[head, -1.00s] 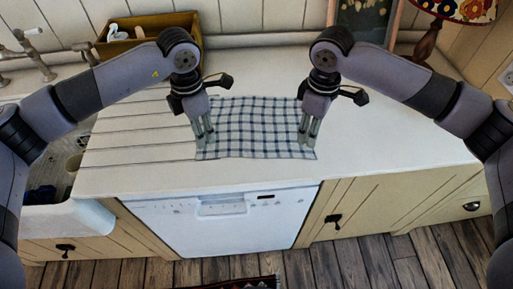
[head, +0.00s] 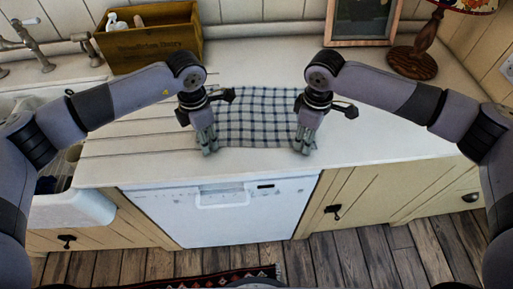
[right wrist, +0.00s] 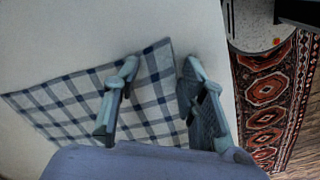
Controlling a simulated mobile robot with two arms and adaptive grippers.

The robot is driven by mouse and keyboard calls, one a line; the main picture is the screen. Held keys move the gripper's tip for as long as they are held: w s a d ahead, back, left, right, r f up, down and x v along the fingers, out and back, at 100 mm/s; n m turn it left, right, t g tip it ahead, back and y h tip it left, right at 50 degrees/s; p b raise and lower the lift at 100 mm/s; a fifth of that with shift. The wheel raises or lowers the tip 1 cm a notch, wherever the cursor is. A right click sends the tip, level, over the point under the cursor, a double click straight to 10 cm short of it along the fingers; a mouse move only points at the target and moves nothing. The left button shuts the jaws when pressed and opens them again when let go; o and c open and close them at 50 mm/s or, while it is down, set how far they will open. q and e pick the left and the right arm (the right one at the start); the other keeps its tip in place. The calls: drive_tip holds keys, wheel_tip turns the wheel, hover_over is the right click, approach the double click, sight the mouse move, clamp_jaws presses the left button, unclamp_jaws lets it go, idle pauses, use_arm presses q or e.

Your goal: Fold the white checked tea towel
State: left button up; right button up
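The white checked tea towel (head: 255,118), with dark blue lines, lies flat and spread on the counter in the head view. My left gripper (head: 209,151) points down at its front left corner, with its fingers slightly apart. My right gripper (head: 303,150) points down at its front right corner. In the right wrist view, my right gripper (right wrist: 157,68) is open, and a corner part of the towel (right wrist: 152,88) shows between its fingers. The arms hide the towel's side edges in the head view. Whether the fingertips touch the cloth is unclear.
A wooden box (head: 150,38) stands at the back left, near the sink and tap (head: 33,42). A picture frame (head: 362,22) and a lamp (head: 415,60) stand at the back right. The counter (head: 385,135) is clear right of the towel. A white dishwasher (head: 225,215) is below.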

use_arm(q)
drive_tip(key=shift+s, duration=0.1)
use_arm(e)
drive_tip(key=shift+s, duration=0.1)
use_arm(q)
drive_tip(key=shift+f, duration=0.1)
drive_tip(key=c, duration=0.9)
use_arm(e)
drive_tip(key=shift+f, duration=0.25)
drive_tip(key=c, duration=0.9)
use_arm(q)
drive_tip(key=shift+a+f, duration=0.1)
clamp_jaws()
use_arm(e)
drive_tip(key=shift+s+d, duration=0.1)
clamp_jaws()
drive_tip(key=shift+r, duration=0.1)
